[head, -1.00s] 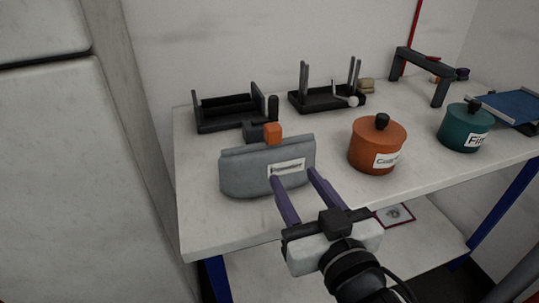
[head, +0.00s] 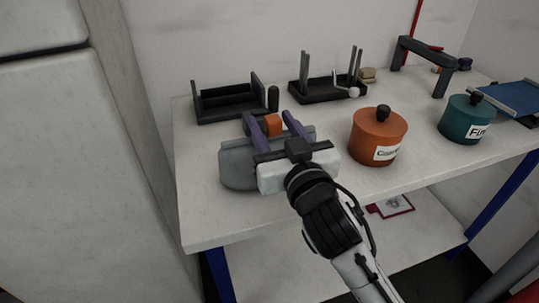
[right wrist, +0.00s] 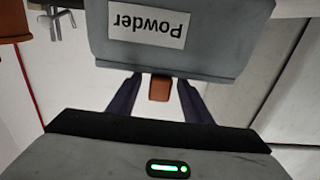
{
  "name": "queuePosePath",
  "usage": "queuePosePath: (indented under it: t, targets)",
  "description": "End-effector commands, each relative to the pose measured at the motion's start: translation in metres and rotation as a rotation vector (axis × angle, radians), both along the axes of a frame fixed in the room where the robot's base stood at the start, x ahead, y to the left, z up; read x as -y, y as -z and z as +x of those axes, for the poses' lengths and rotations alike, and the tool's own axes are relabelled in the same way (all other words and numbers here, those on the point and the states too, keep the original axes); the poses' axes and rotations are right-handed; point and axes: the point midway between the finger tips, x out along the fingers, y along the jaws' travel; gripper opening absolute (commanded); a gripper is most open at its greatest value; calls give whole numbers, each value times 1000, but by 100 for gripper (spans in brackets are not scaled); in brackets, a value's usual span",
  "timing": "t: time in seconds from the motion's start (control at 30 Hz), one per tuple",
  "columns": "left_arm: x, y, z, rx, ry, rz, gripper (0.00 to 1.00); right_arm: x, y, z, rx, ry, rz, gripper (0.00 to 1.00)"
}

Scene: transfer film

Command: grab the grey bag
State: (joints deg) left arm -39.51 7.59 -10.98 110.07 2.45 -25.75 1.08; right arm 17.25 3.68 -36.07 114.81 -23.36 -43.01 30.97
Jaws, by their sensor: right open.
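The grey bag (head: 236,166) stands upright near the table's front left. Its "Powder" label (right wrist: 147,27) shows upside down in the right wrist view. An orange block (head: 272,125) shows at the bag's top edge, with a dark grey piece beside it. My right gripper (head: 268,117) is open above the bag, its two purple fingers on either side of the orange block. The right wrist view also shows the block (right wrist: 160,88) between the fingers, with gaps at both sides. The gripper hides much of the bag's front in the head view. My left gripper is not in view.
An orange lidded pot (head: 378,139) stands right of the bag, and a teal pot (head: 466,121) farther right. Two black racks (head: 232,105) (head: 322,91) stand behind. A dark arch frame (head: 428,62) and blue tray (head: 515,100) are at the right. The white table (head: 205,222) is bare at front left.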

Motion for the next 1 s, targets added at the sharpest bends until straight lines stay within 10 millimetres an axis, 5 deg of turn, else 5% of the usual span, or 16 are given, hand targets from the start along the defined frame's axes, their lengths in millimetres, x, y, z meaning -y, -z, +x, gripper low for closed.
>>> queuePosePath:
  t: [0.17, 0.43, 0.83, 1.0]
  targets:
    - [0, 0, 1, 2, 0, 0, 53, 0, 0, 0, 0, -1, 1, 45]
    - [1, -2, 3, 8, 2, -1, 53, 0, 0, 0, 0, -1, 0, 0]
    - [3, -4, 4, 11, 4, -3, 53, 0, -4, 0, 4, -1, 1, 0]
    - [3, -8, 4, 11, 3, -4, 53, 0, -27, 0, 9, -1, 5, 0]
